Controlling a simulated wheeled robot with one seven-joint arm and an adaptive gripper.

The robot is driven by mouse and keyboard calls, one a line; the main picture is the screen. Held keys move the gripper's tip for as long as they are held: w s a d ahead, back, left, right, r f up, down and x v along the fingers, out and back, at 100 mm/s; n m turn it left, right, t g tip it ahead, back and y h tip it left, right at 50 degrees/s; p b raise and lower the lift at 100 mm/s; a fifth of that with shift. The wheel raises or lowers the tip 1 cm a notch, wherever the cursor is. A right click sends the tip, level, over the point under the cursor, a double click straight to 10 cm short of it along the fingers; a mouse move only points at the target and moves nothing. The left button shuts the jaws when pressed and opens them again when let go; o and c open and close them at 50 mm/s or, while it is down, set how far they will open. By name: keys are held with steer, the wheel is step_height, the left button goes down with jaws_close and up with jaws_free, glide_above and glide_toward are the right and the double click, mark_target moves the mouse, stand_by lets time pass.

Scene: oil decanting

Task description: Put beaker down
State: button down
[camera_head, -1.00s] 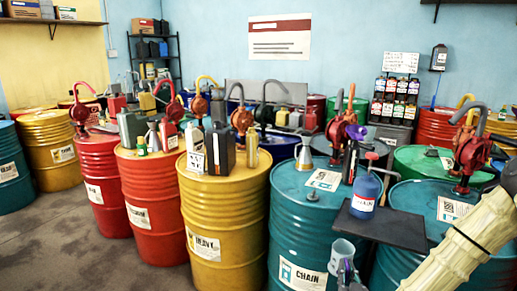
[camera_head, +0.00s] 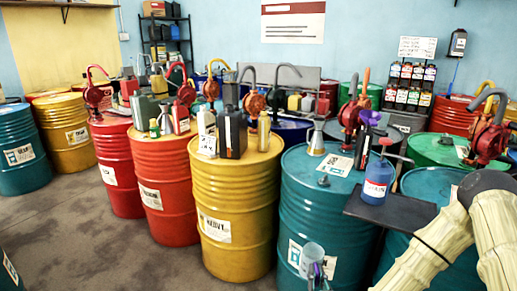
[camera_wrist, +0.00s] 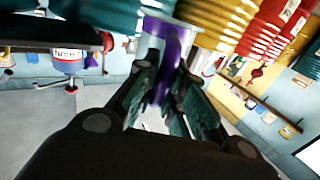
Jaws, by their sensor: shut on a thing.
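A clear, pale beaker (camera_head: 311,257) is low in the head view, in front of the teal CHAIN drum (camera_head: 309,225). My gripper (camera_head: 318,279) is at its lower right, partly cut off by the bottom edge. In the wrist view my gripper (camera_wrist: 165,92) has its dark fingers closed on either side of the beaker (camera_wrist: 181,27), which has a purple strip on it. The beaker is held in the air. Its contents are hard to make out.
The yellow HEAVY drum (camera_head: 232,243) bears a black can (camera_head: 231,133) and other containers. Open floor (camera_head: 110,235) lies at lower left.

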steer(key=s+f, duration=0.6)
steer(key=f, duration=0.1)
steer(key=shift+f, duration=0.35)
steer(key=shift+s+d, duration=0.1)
steer(key=shift+r, duration=0.1)
